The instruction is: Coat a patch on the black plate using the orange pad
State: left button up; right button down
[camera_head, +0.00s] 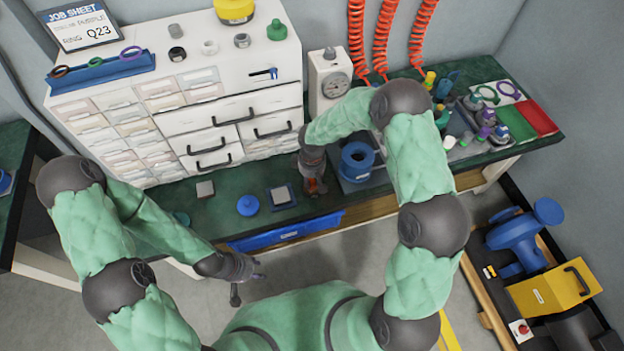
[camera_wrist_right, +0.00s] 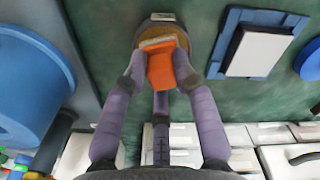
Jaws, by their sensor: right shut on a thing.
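My right gripper (camera_wrist_right: 161,76) is shut on the orange pad (camera_wrist_right: 161,72), with a finger on each side. The pad is over a round dish with a yellow-brown inside (camera_wrist_right: 158,45); whether it touches the inside I cannot tell. In the head view, my right gripper (camera_head: 314,182) points down at the bench, with a bit of orange by its tips. My left gripper (camera_head: 247,280) is open and empty over the floor in front of the bench.
A blue frame (camera_wrist_right: 231,60) with a pale block (camera_wrist_right: 260,48) lies right of the dish. A large blue ring part (camera_head: 357,161) stands on a grey board close to the right gripper. A white drawer cabinet (camera_head: 230,105) stands behind. A round blue lid (camera_head: 248,205) lies left.

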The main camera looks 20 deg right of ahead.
aim_at(313, 180)
jog(key=shift+r+p, duration=2.45)
jog(key=shift+r, duration=1.05)
jog(key=shift+s+d+r, duration=0.1)
jog(key=shift+d+r, duration=0.05)
jog(key=shift+r, duration=0.2)
jog(key=s+d+r+m, duration=0.2)
jog(key=s+r+m, duration=0.3)
jog(key=r+m, duration=0.2)
jog(key=shift+s+d+r, duration=0.3)
jog(key=shift+r, duration=0.75)
